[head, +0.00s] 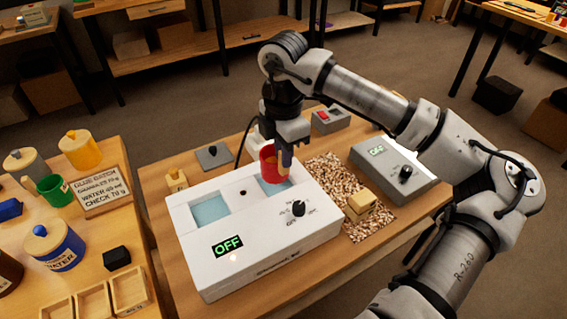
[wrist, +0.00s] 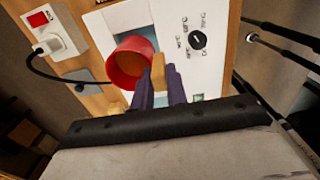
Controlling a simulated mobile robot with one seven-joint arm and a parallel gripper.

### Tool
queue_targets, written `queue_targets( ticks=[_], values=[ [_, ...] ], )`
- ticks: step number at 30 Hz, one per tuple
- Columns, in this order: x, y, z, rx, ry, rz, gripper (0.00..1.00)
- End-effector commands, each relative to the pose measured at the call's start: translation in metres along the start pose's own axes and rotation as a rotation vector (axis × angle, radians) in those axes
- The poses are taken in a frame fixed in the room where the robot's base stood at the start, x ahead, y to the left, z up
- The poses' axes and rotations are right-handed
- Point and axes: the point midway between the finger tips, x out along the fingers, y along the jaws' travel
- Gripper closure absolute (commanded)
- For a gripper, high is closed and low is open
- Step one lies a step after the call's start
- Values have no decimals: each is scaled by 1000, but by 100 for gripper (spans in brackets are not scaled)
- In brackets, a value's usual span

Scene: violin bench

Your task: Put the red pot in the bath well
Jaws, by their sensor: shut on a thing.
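The red pot (head: 268,165) is at the right-hand well (head: 268,188) of the white bath (head: 225,268), over its back part. I cannot tell whether its bottom is inside the well or just above it. My gripper (head: 287,158) is shut on the pot's tan handle, at the pot's right side. In the wrist view the red pot (wrist: 124,72) shows its open mouth tilted toward the camera, and my gripper's dark fingers (wrist: 160,85) close around the handle. The bath's left-hand well (head: 210,209) is empty of pots. The bath display reads OFF.
A grey box with a knob (head: 395,178) and a mat of wood chips with a wooden block (head: 361,203) lie right of the bath. A white socket with a black cable (wrist: 60,42) stands behind. The left table holds a green mug (head: 55,190) and several jars.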

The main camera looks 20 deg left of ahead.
Motion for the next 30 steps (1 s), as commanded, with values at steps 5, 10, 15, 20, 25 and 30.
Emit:
queue_targets(
  ticks=[5, 10, 15, 20, 25, 30],
  values=[
    [20, -1, -1, -2, 4, -3, 100],
    [42, -1, 0, -1, 3, -1, 100],
    [45, 0, 0, -1, 0, 0, 100],
    [46, 0, 0, -1, 0, 0, 100],
    [48, 0, 0, -1, 0, -1, 80],
    [48, 0, 0, -1, 0, -1, 64]
  ],
)
